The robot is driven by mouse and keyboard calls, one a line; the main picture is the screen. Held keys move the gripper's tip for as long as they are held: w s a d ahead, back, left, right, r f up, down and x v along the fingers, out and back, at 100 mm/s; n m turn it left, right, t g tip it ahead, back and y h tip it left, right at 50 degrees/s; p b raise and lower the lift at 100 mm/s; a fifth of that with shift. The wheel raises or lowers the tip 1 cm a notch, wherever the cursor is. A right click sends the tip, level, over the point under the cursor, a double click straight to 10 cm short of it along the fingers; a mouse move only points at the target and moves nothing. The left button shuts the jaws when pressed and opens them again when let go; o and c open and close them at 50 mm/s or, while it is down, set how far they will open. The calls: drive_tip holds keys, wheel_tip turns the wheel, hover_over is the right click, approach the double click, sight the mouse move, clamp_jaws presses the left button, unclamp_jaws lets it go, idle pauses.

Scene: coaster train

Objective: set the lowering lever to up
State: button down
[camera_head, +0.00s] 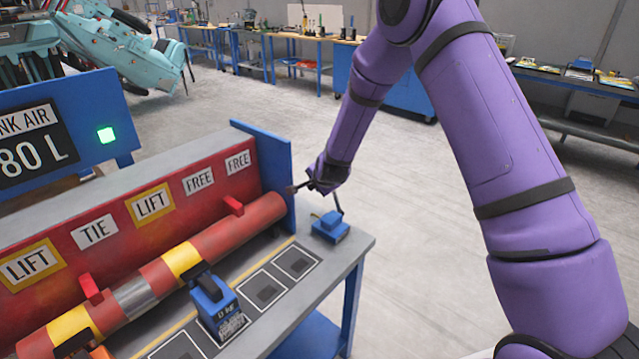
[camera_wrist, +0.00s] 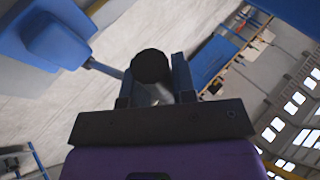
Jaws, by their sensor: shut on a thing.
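A small blue lever box (camera_head: 330,227) sits at the right end of the grey bench, and a thin dark lever rod (camera_head: 338,202) rises from it to my gripper. I take this to be the lowering lever; no label on it is readable. My gripper (camera_head: 306,186) is just above the box. In the wrist view, the black round knob (camera_wrist: 152,66) lies between the two fingers of my gripper (camera_wrist: 154,90), which is shut on it. The blue box (camera_wrist: 55,30) shows at upper left there, with the rod running toward the knob. The exact lever setting is hard to tell.
A blue block with a black handle (camera_head: 215,302) stands on the bench. A striped red, yellow and grey tube (camera_head: 240,222) lies before a red panel (camera_head: 115,238) with LIFT, TIE and FREE signs. A blue end plate (camera_head: 270,165) stands close to my gripper's left. Floor beyond is clear.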

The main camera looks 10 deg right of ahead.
drive_tip(key=shift+w, duration=0.1)
drive_tip(key=c, duration=0.9)
unclamp_jaws()
drive_tip(key=shift+c, duration=0.2)
drive_tip(key=v, duration=1)
drive_tip(key=shift+s+r, duration=0.25)
drive_tip(key=shift+s, duration=0.05)
drive_tip(key=shift+r, duration=0.1)
